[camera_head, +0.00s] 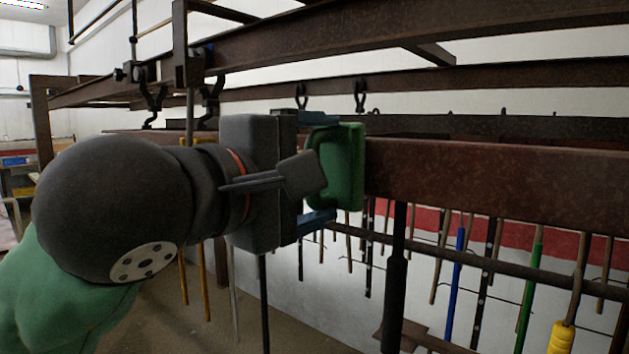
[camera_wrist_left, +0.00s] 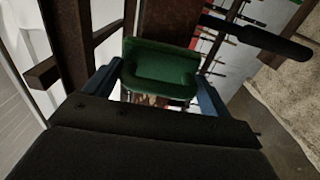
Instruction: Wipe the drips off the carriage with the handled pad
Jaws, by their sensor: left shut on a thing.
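My left gripper (camera_head: 318,168) reaches in from the left and is shut on the green handled pad (camera_head: 347,165). The pad is upright, beside a thick rust-brown beam (camera_head: 500,180), which seems to be the carriage. The beam also shows behind the pad in the left wrist view (camera_wrist_left: 170,22). I cannot tell whether pad and beam touch. No drips can be made out. My right gripper is not in view.
A rusty overhead rail (camera_head: 400,40) runs across the top, with dark hooks (camera_head: 360,95) below it. Several rods hang under the beam, among them a blue rod (camera_head: 455,270) and a green rod (camera_head: 528,290). Bare floor (camera_head: 190,325) shows at lower left.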

